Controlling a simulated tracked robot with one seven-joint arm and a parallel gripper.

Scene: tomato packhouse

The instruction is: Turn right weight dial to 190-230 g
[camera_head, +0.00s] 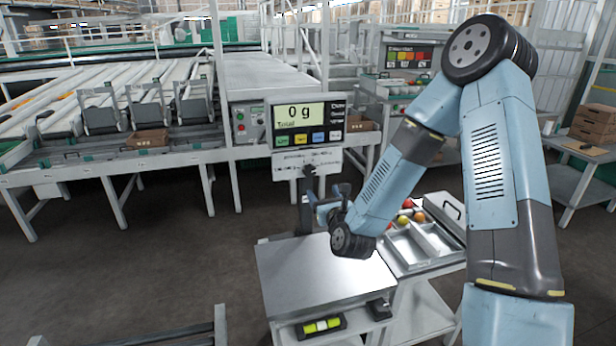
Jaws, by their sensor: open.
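I cannot make out a right weight dial for certain. A grey control box (246,122) with small green and red controls stands on the sorting line, left of the scale display; its details are too small to read. The scale display (300,122) reads 0 g, with several coloured buttons below. It stands on a post behind the bare steel scale platform (318,272). My gripper (331,201) is small and partly hidden by my wrist. It is open, appears empty, and points away in front of the scale post, above the platform's back edge.
A steel tray (431,252) with compartments and several tomatoes (411,215) sits right of the platform. The sorting line (108,95) with chutes and a cardboard box (148,138) fills the back left. A side table (590,152) holds boxes at right.

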